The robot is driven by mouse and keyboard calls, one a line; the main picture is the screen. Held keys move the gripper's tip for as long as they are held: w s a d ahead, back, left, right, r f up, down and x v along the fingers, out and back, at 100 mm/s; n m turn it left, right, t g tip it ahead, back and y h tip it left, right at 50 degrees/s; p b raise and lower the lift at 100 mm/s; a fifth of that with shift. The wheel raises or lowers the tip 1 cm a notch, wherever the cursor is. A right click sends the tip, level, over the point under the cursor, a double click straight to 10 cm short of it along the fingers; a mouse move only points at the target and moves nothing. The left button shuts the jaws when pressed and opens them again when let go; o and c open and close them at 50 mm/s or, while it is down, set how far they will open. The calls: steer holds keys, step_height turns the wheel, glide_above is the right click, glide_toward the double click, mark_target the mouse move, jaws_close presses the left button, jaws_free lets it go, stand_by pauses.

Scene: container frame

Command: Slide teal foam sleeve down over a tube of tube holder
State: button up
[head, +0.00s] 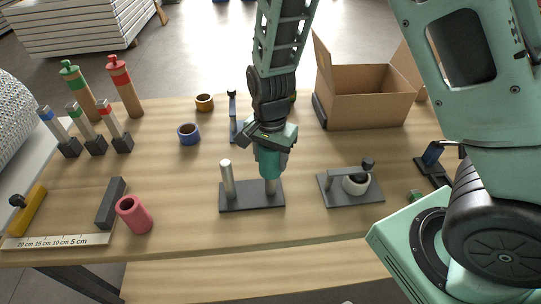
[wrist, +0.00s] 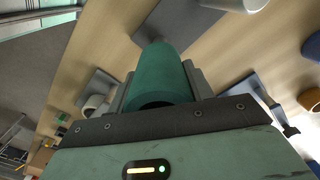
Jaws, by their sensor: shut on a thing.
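The teal foam sleeve (head: 271,163) is upright in my gripper (head: 270,149), which is shut on it and points down. In the wrist view the sleeve (wrist: 160,75) sits between the two fingers, with its near end dark. The tube holder (head: 250,204) is a dark plate with two light metal tubes. The left tube (head: 227,179) is bare. The right tube (head: 271,187) shows only its lower part below the sleeve. The sleeve hides its top and appears lined up with it; I cannot tell for certain whether it is around it.
A grey fixture with a white ring (head: 356,184) stands close on the right. A pink cup-like sleeve (head: 134,215) and a dark block (head: 111,203) lie left. A blue ring (head: 189,134) and a stand (head: 236,122) are behind. An open cardboard box (head: 370,108) stands back right.

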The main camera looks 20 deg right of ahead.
steer(key=shift+f+b, duration=2.15)
steer(key=shift+f, duration=1)
stand_by(1.2)
steer(key=o, duration=1.5)
steer(key=shift+o, duration=0.2)
steer(key=shift+r, duration=0.1)
step_height(320, 180, up, 7)
steer(key=p, duration=0.7)
steer(key=s+a+r+n+b, duration=0.2)
steer(key=s+r+n, duration=0.4)
steer(key=s+n, duration=0.3)
steer(key=s+a+r+n+b, duration=0.2)
steer(key=s+a+r+n, duration=0.2)
steer(key=s+r+n, duration=0.3)
steer(key=s+n, duration=0.2)
steer(key=s, duration=0.2)
steer(key=shift+a+y, duration=0.15)
steer(key=shift+y, duration=0.15)
